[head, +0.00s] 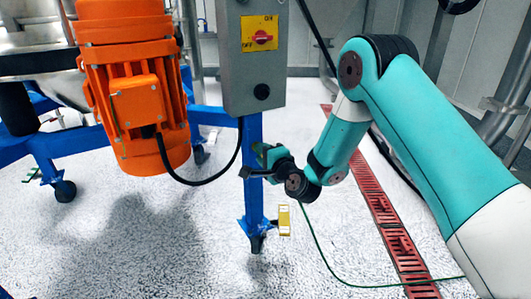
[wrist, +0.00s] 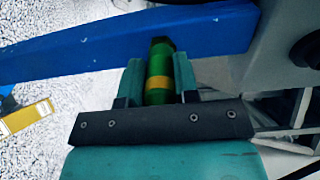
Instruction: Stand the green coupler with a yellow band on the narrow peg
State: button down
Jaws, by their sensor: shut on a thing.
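The green coupler with a yellow band (wrist: 158,88) is between the two fingers of my gripper (wrist: 159,82) in the wrist view. The gripper is shut on it, and its far end sticks out beyond the fingertips, close to a blue beam in the picture. In the head view my gripper (head: 252,162) is in front of the blue post under the grey box, above the floor. The coupler is too small there to tell from the fingers. I cannot make out the narrow peg in either view.
A blue frame post (head: 254,190) stands right by my gripper; a blue beam (wrist: 60,52) crosses the wrist view. A grey switch box (head: 238,85) and an orange motor (head: 135,100) hang nearby. A yellow-edged piece (head: 284,220) is low beside the post. Open speckled floor lies in front.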

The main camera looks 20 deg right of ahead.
jog(key=shift+w+a+r+t+b, duration=0.1)
jog(key=shift+w+r+t+b, duration=0.2)
jog(key=shift+r+b, duration=0.4)
jog(key=shift+s+d+f+b, duration=0.15)
jog(key=shift+s+d+b, duration=0.2)
jog(key=shift+b, duration=0.5)
jog(key=shift+s+b, duration=0.3)
jog(key=shift+b, duration=0.05)
jog(key=shift+s+d+b, duration=0.15)
jog(key=shift+s+b, duration=0.25)
jog(key=shift+b, duration=0.1)
jog(key=shift+b+v, duration=0.95)
jog(key=shift+b, duration=0.25)
jog(key=shift+s+f+b, duration=0.2)
jog(key=shift+s+b, duration=0.45)
jog(key=shift+d, duration=0.1)
